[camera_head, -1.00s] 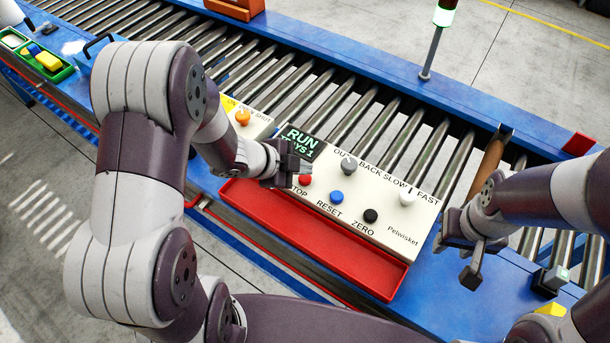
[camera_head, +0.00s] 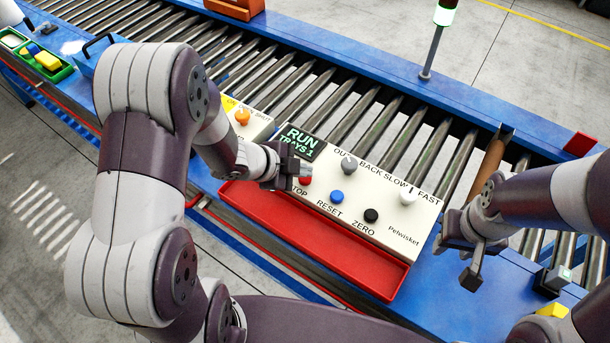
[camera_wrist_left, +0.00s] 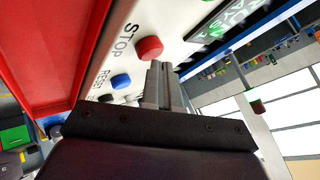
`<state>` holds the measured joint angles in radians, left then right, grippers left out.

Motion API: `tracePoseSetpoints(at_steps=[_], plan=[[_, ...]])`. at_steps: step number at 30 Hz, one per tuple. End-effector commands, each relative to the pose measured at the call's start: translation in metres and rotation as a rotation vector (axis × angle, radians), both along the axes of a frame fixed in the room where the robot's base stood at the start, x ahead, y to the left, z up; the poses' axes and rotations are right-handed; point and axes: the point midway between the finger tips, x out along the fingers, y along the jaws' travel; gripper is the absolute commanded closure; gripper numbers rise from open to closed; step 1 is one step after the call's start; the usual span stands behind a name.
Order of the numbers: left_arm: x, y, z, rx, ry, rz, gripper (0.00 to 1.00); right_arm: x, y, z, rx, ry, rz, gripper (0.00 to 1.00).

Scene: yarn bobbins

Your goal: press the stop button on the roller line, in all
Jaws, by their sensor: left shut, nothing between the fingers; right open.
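The red stop button (camera_head: 305,180) sits on the white control panel (camera_head: 400,237) of the roller line, above the label ending in "TOP". In the left wrist view the red button (camera_wrist_left: 149,48) stands just beyond the closed fingertips. My left gripper (camera_head: 302,170) is shut and empty, its tips right at the button; whether they touch it I cannot tell. The display (camera_head: 302,141) reads "RUN TRAYS 1" in green. My right gripper (camera_head: 459,262) is open and empty over the blue frame, right of the panel.
Blue (camera_head: 337,196) and black (camera_head: 371,215) buttons stand beside the red one. Grey (camera_head: 349,165) and white (camera_head: 407,197) knobs are behind them, an orange knob (camera_head: 242,117) to the left. An empty red tray (camera_head: 330,262) lies in front. A lamp post (camera_head: 434,50) shows green.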

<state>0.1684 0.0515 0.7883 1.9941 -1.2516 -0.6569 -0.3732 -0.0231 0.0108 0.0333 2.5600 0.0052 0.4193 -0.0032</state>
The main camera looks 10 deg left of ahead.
Motion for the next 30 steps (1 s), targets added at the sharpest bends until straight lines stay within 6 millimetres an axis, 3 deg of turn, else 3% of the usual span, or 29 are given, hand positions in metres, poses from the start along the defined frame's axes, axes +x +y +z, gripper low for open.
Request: tracePoseSetpoints(at_steps=[30], plan=[[-0.0002,0.0,-0.0075,0.0,0.001,0.0,1.0,0.0,0.0,-0.0052,0.0,0.0,0.0,0.57]])
